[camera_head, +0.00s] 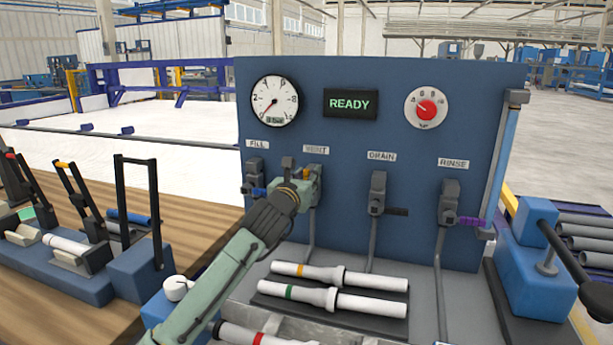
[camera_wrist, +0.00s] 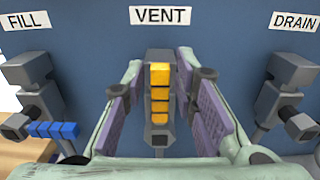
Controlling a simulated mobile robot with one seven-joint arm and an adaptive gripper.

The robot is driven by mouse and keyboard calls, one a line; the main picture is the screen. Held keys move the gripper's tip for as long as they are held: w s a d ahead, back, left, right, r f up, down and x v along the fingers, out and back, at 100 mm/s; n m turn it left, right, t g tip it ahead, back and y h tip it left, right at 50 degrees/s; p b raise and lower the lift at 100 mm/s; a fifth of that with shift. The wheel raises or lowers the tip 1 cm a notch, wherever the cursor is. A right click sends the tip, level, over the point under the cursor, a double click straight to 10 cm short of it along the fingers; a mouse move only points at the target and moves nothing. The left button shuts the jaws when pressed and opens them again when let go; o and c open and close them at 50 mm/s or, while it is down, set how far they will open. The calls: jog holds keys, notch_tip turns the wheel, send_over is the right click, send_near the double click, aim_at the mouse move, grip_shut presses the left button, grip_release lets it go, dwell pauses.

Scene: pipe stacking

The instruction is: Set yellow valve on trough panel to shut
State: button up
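The blue trough panel (camera_head: 340,150) stands upright ahead of me. The yellow valve handle (camera_wrist: 160,88) sits under the VENT label, pointing upright in line with its grey body. My gripper (camera_head: 308,180) is at the VENT valve in the head view and hides most of it there. In the wrist view my gripper (camera_wrist: 160,72) is open, with one purple-padded finger on each side of the yellow handle. Gaps show between the handle and both pads, so it is not held.
The FILL valve with a blue handle (camera_wrist: 55,130) is close on the left, and the DRAIN valve (camera_head: 377,195) on the right. The RINSE valve has a purple handle (camera_head: 470,221). Pipes (camera_head: 340,277) lie below the panel. A display (camera_head: 350,104) reads READY.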

grip_shut()
dwell(0.6)
